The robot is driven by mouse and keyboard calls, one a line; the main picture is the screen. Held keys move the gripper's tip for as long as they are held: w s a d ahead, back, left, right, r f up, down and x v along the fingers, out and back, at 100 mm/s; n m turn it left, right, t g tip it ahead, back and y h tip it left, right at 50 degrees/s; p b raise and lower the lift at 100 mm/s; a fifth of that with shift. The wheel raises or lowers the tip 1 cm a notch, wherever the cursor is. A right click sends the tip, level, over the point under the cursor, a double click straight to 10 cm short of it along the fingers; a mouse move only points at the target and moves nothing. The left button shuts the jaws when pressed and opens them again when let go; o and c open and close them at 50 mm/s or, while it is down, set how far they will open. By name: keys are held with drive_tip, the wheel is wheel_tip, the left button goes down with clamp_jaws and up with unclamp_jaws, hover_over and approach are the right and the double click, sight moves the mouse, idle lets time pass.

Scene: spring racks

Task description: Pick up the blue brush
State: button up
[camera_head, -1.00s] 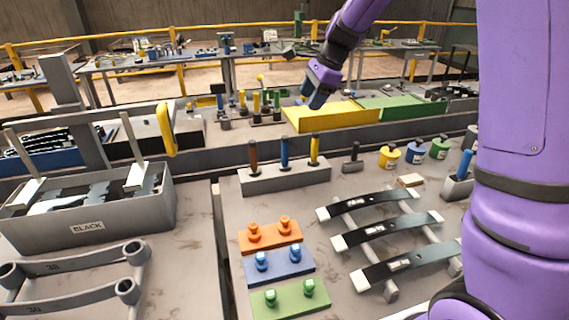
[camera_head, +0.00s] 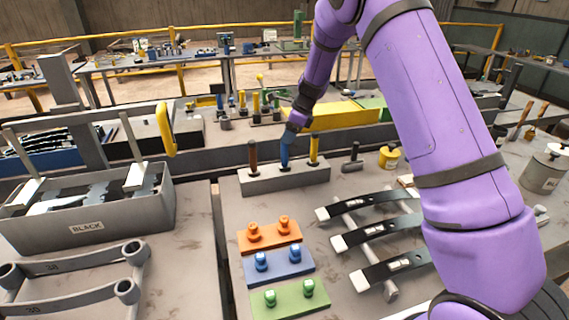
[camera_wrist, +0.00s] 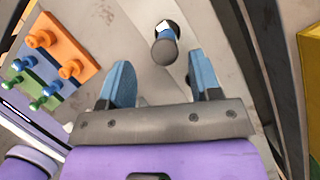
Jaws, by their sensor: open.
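A blue brush (camera_head: 285,161) stands upright in the middle of a grey holder block (camera_head: 262,181), between a brown-handled brush (camera_head: 253,157) and a yellow-handled one (camera_head: 314,150). My gripper (camera_head: 289,137) points down at the blue brush's top and overlaps it in the head view, so contact cannot be told. In the wrist view my gripper (camera_wrist: 159,58) shows its two blue fingers spread apart.
Orange (camera_head: 268,238), blue and green peg plates lie in front of the holder. Black leaf springs (camera_head: 378,236) rest on a rack to the right. A grey bin marked BLACK (camera_head: 85,228) stands left. A yellow pot (camera_head: 389,157) is behind right.

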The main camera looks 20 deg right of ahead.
hover_over(285, 160)
drive_tip(key=w, duration=0.2)
drive_tip(key=shift+s+a+f, duration=0.1)
drive_tip(key=shift+s+f, duration=0.05)
drive_tip(key=shift+f, duration=1.1)
drive_tip(key=shift+s+a+f, duration=0.1)
drive_tip(key=shift+f, duration=1.15)
drive_tip(key=c, duration=1)
